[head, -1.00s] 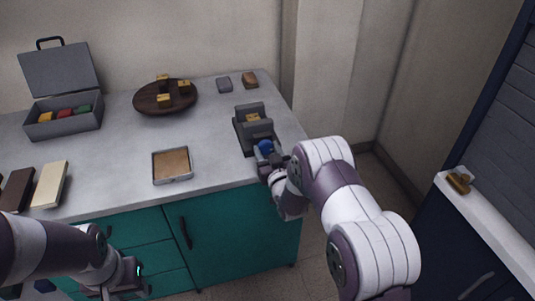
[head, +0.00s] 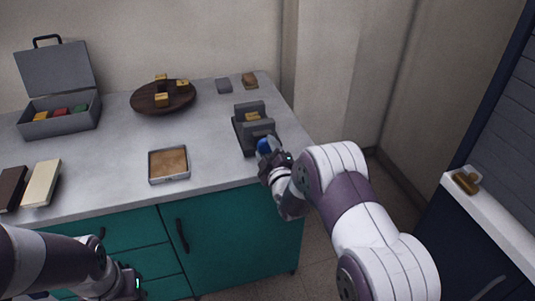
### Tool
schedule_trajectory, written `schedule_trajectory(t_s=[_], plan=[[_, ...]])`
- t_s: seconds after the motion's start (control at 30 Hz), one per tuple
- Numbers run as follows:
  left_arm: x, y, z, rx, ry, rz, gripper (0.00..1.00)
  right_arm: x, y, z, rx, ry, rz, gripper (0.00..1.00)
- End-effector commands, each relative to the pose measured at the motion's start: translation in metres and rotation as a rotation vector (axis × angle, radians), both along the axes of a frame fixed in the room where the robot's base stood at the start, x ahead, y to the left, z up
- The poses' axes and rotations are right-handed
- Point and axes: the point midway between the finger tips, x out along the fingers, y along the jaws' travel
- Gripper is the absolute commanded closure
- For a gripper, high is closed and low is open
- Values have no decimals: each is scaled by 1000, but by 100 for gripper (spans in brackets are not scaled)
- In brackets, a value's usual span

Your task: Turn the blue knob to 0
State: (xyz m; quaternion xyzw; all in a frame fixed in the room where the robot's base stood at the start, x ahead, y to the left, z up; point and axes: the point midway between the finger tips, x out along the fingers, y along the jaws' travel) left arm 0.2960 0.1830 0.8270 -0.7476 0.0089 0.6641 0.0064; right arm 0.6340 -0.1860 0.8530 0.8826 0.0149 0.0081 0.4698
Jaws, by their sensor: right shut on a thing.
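The blue knob (head: 263,145) is on the front of a dark grey device (head: 243,137) near the right end of the counter. My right gripper (head: 268,154) is at the knob and shut on it. The gripper hides much of the knob, and no number or mark on it can be read. My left gripper (head: 128,285) is low at the bottom left, in front of the teal cabinet and away from the device; its fingers cannot be made out.
The grey counter (head: 215,165) holds a shallow tray (head: 169,180), a round wooden board (head: 140,104) with small blocks, an open grey case (head: 60,126) and two books (head: 41,184). Two small blocks lie behind the device. A dark cabinet (head: 440,240) stands at the right.

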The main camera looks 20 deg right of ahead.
Motion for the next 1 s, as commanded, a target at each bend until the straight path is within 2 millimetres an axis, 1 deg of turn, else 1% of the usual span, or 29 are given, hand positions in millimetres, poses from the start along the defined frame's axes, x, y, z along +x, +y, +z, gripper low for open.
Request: schedule_trajectory(t_s=[0.03,0.1,0.5,0.7,1.0], plan=[[0,0,-5,0,0,0,57,0,0,-3,-40,-1,0,80],[0,0,-9,0,0,0,57,0,0,-3,-106,-4,0,80],[0,0,-25,0,0,0,57,0,0,-3,-437,-15,0,80],[0,0,-30,0,0,0,57,0,0,-2,-545,-18,0,80],[0,0,-33,0,0,0,57,0,0,-2,-622,-19,1,80]])
